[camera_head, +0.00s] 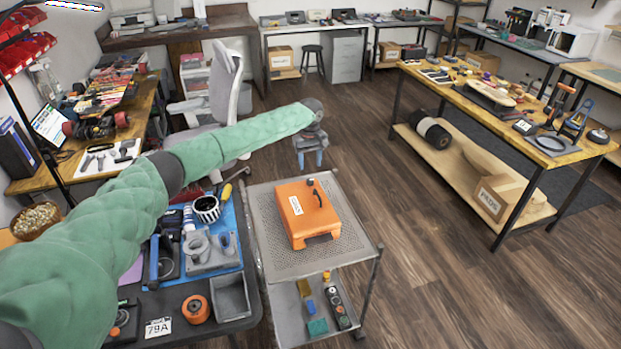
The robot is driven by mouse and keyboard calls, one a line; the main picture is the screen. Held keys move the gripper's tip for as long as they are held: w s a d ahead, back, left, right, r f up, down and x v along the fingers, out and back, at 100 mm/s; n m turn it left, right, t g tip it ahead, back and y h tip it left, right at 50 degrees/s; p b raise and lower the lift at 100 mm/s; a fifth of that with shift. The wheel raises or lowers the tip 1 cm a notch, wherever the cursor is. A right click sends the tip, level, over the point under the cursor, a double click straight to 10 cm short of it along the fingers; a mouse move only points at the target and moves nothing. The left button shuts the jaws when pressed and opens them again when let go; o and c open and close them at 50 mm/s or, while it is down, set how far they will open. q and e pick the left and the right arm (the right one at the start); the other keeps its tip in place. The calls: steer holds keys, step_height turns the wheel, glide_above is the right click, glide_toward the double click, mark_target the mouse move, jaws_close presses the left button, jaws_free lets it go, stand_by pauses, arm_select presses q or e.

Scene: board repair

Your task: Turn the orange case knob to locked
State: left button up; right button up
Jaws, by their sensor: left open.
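The orange case (300,228) sits on the perforated top shelf of a grey cart (268,240). A white label is on its top, and a small black part (317,193) stands up near its back right; I cannot tell whether this is the knob or how it is turned. My left arm reaches in from the left in a green sleeve. My left gripper (311,160) is open and empty, fingers pointing down, beyond the back edge of the cart and apart from the case. My right gripper is not in view.
Left of the cart is a dark bench with a blue mat, a grey tray (231,297) and an orange roll (196,309). The cart's lower shelf holds small tools. A wooden workbench (480,95) stands at right. Open wood floor (440,290) lies between.

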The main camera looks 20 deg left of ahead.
mark_target(310, 180)
arm_select(q)
steer(key=shift+f+p, duration=1.35)
steer(key=shift+f, duration=2.45)
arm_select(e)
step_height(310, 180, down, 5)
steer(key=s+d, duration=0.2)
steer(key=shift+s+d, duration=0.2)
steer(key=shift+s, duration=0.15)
arm_select(q)
steer(key=c, duration=1)
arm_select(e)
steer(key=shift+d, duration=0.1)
